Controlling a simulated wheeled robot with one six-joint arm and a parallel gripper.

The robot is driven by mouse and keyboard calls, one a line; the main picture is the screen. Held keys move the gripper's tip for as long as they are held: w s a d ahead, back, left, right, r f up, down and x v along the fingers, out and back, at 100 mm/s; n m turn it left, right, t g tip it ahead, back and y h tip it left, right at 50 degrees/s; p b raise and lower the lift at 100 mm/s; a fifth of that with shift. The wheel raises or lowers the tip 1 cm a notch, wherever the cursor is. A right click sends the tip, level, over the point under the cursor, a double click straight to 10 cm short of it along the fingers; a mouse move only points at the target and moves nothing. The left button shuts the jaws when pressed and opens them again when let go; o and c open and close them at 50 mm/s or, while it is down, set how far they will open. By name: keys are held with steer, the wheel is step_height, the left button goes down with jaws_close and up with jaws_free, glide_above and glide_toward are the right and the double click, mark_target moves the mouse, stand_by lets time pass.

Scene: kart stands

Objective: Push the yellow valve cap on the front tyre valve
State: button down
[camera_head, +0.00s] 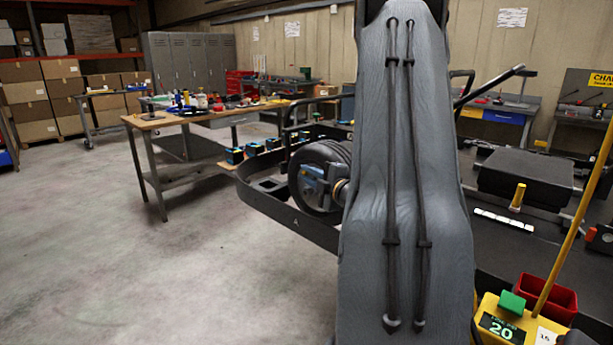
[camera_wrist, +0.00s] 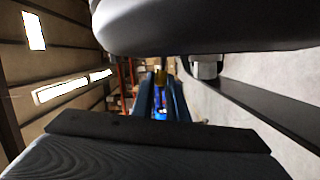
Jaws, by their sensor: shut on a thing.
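The front tyre (camera_head: 318,160) is a dark wheel at the kart's near corner in the head view, partly hidden by my grey arm. A blue-grey part, probably my gripper, shows against the wheel there. In the wrist view my gripper (camera_wrist: 161,86) has its two blue fingers close together at mid-picture. A small yellow piece, seemingly the valve cap (camera_wrist: 161,76), sits between the fingertips, and they are shut on it. The valve stem cannot be made out. A large dark rounded form fills the top of the wrist view.
The kart's black side rail (camera_head: 290,222) curves around the wheel. A workbench (camera_head: 155,121) with tools stands behind at left. The concrete floor at left is clear.

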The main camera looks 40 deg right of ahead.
steer(key=shift+d+f, duration=0.2)
steer(key=shift+d, duration=0.55)
steer(key=c, duration=1.7)
jaws_free()
steer(key=shift+w, duration=0.1)
steer(key=shift+o, duration=0.2)
steer(key=s+b, duration=0.1)
steer(key=s, duration=0.6)
steer(key=shift+s+a+r+b, duration=0.2)
steer(key=shift+s+a+b, duration=0.2)
steer(key=shift+a, duration=0.05)
